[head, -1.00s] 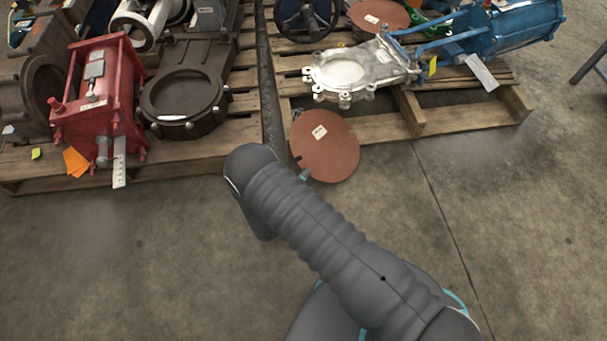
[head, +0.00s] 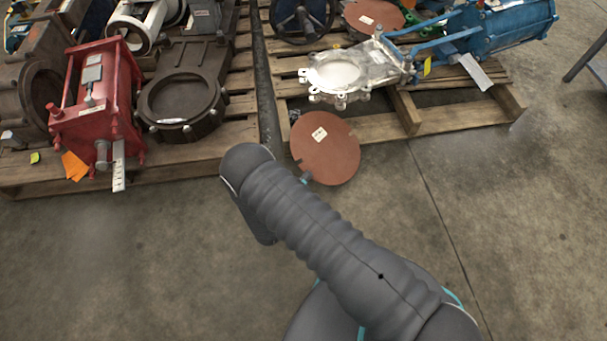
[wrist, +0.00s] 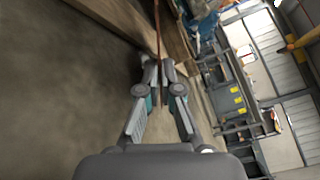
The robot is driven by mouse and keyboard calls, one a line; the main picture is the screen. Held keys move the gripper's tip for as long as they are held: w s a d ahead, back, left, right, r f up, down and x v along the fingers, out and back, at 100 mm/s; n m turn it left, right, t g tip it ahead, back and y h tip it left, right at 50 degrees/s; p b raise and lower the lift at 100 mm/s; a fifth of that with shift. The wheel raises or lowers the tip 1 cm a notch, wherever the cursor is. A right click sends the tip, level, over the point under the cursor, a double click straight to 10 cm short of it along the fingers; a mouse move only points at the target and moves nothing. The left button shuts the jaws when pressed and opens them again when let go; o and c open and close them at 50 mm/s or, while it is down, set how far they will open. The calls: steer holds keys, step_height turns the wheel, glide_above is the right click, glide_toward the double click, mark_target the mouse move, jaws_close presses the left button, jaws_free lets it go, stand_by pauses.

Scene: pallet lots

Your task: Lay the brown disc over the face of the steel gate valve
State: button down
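The brown disc (head: 326,150) has a small white label and is tilted up, its face towards the head camera. It hangs in front of the right pallet's near edge, apart from the valve. My gripper (wrist: 161,72) is shut on the disc's edge; in the wrist view the disc (wrist: 158,30) shows edge-on as a thin brown line. In the head view the gripper is mostly hidden behind my arm. The steel gate valve (head: 378,62) lies on the right pallet, behind the disc, with its round pale face upward and a blue frame and cylinder (head: 510,30) to the right.
Another brown disc (head: 372,18) lies behind the valve, near a dark blue handwheel part (head: 303,20). The left pallet (head: 165,160) carries a red actuator (head: 97,100) and a dark gate valve (head: 182,105). The floor (head: 510,230) at front right is clear.

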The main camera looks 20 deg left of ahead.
steer(key=s+d+r+p, duration=0.2)
steer(key=s+d+p, duration=0.1)
steer(key=d, duration=0.3)
steer(key=shift+s+r, duration=0.3)
steer(key=shift+s, duration=0.4)
stand_by(0.4)
stand_by(0.5)
